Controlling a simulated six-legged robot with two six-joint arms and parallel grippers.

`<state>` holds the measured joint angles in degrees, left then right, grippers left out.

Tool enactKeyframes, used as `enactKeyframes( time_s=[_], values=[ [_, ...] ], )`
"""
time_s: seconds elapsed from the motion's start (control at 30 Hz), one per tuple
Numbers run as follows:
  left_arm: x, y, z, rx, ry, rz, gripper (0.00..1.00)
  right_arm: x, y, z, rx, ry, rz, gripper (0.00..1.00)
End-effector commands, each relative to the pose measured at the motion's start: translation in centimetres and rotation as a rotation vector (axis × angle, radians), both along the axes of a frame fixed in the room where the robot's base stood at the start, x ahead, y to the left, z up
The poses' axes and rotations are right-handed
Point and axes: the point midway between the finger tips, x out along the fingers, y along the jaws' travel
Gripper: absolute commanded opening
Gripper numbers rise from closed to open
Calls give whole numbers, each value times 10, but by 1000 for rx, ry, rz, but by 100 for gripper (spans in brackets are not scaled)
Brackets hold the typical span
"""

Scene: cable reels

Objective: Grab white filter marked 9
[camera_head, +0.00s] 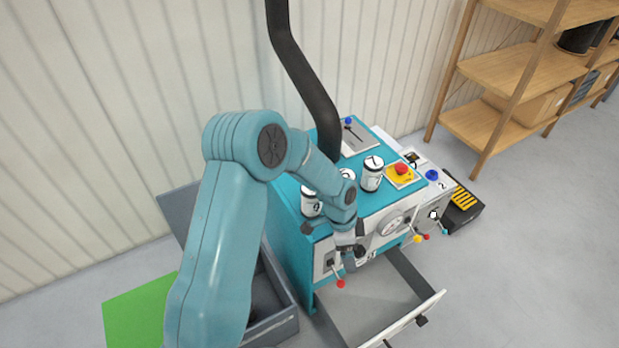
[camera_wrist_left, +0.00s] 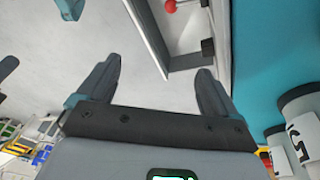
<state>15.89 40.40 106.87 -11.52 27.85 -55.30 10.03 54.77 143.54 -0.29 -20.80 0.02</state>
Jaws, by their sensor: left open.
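White filters with black marks stand on top of the teal machine (camera_head: 331,232). The one at the left (camera_head: 311,204) carries a mark that looks like 9. A second (camera_head: 347,174) is partly hidden behind my arm. A third (camera_head: 372,174) appears marked 7. My left gripper (camera_head: 350,259) hangs in front of the machine's front face, to the right of and below the left filter. In the left wrist view its two fingers (camera_wrist_left: 155,92) are apart with nothing between them. A white filter (camera_wrist_left: 302,128) shows at that view's right edge, beside the gripper; its mark is unclear.
The machine's front has a gauge (camera_head: 391,226), several levers and an open drawer (camera_head: 362,303) below. A red button on a yellow plate (camera_head: 401,170) is at the right on top. A dark hose (camera_head: 306,75) rises behind. A wooden shelf (camera_head: 520,90) stands at right.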

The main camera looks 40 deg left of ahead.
Motion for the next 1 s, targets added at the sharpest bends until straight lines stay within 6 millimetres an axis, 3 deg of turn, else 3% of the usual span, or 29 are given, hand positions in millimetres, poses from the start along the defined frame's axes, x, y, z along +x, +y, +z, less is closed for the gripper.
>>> enactKeyframes(
  time_s=[0.03, 0.07, 0.2, 0.3, 0.4, 0.53, 0.8, 1.0],
  values=[
    [15, 30, 45, 44, -28, -97, 93, 0, 0, 21, 0, 0, 0, 43],
    [20, 47, 58, 68, -38, -160, 93, 0, 0, 20, 0, 0, 0, 43],
    [30, 117, 139, 174, -50, -416, 93, 0, 0, 32, 0, 2, 0, 43],
    [25, 152, 184, 222, -36, -542, 93, 0, 0, 39, 0, 1, -1, 43],
    [19, 170, 208, 244, -21, -614, 93, 0, 0, 41, 0, 1, -1, 43],
    [16, 176, 200, 247, -11, -645, 93, 0, 0, 39, 0, 1, -1, 43],
    [17, 173, 136, 245, -11, -649, 93, 0, 0, 36, 0, 1, -1, 43],
    [19, 172, 108, 247, -13, -649, 93, 0, 0, 35, 0, 1, -1, 43]
  ],
)
